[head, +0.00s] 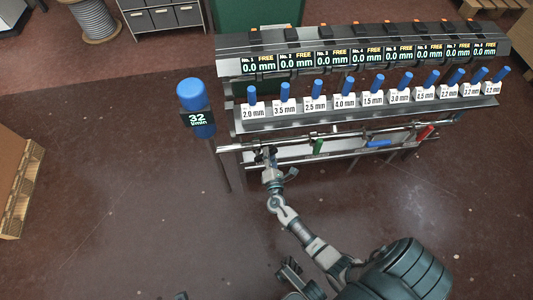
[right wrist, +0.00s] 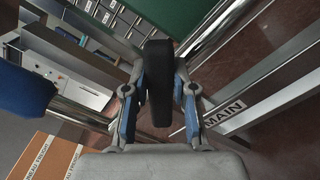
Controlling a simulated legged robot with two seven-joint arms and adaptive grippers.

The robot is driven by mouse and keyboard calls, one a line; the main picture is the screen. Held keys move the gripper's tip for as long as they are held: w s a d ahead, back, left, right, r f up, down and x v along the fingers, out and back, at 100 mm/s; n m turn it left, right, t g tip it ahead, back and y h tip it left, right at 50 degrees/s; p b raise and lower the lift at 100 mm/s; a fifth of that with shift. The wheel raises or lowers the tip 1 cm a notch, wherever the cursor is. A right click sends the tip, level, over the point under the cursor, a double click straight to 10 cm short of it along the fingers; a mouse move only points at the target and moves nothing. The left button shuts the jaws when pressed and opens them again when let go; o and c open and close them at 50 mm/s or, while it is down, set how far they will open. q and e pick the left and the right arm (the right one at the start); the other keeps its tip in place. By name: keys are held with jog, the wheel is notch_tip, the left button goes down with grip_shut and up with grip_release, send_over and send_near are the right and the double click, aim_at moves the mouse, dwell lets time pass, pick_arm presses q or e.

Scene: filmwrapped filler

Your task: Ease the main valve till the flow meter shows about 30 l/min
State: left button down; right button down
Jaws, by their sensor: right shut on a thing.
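The flow meter (head: 197,118) is a blue-topped unit on a post left of the rack, and its display reads 32 l/min. My right gripper (head: 268,156) is at the left end of the rack's lower pipes. In the right wrist view its two fingers are shut on a black valve handle (right wrist: 158,85), one on each side. A plate marked MAIN (right wrist: 224,110) lies just right of the fingers, so this is the main valve. The valve's body is mostly hidden by the gripper.
The rack (head: 480,113) carries several blue-handled stations, with displays above reading 0.0 mm and FREE. Green (head: 318,146), blue (head: 379,143) and red (head: 426,132) handles sit on the lower pipes. A pallet with a carton (head: 15,185) stands left. The floor between is clear.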

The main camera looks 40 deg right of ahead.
jog(key=c, duration=0.9)
grip_release()
jog(key=v, duration=1.2)
jog(key=shift+f, duration=0.15)
